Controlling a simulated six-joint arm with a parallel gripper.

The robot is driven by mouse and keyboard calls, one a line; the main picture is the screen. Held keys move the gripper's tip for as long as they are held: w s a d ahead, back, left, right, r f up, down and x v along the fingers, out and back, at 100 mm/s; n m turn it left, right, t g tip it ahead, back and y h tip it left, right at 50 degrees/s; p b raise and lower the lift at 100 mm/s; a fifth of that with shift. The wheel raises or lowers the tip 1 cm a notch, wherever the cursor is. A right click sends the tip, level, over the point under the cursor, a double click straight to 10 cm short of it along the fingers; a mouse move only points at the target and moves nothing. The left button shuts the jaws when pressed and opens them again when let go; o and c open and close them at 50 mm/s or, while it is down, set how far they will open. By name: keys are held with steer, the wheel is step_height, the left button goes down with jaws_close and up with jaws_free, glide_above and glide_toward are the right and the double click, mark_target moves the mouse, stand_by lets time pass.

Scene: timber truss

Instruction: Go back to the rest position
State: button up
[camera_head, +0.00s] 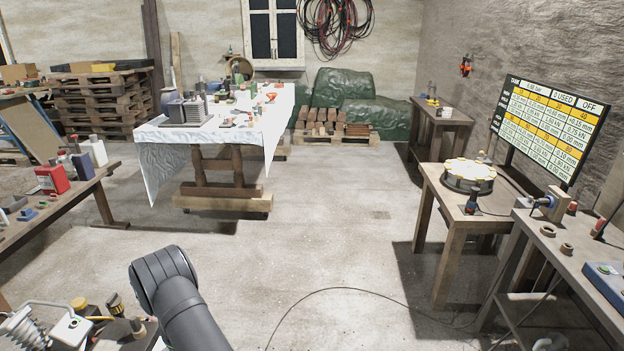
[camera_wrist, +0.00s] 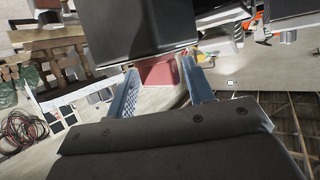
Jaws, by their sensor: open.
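My gripper (camera_wrist: 160,68) shows in the wrist view with its two blue-grey fingers spread apart. It is open, and I see nothing clamped in it. A red block-like thing (camera_wrist: 158,74) shows in the gap between the fingertips, below a large dark box-shaped body (camera_wrist: 150,30); I cannot tell how far off they are. The wrist view is strongly tilted. In the head view my dark arm link rises from the bottom edge, left of centre, and the gripper itself is out of sight.
A bench (camera_head: 62,205) with a red canister (camera_head: 50,178) stands left. A cloth-covered table (camera_head: 180,134) is behind, with pallets (camera_head: 105,100) at back left. Right are a wooden table (camera_head: 440,193), a workbench (camera_head: 540,240) and a display board (camera_head: 548,118). A cable (camera_head: 350,290) crosses the open middle floor.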

steer(key=shift+n+g+y, duration=0.5)
steer(key=shift+n+g, duration=0.5)
steer(key=shift+g, duration=0.1)
steer(key=shift+n+g, duration=0.4)
steer(key=shift+r, duration=0.1)
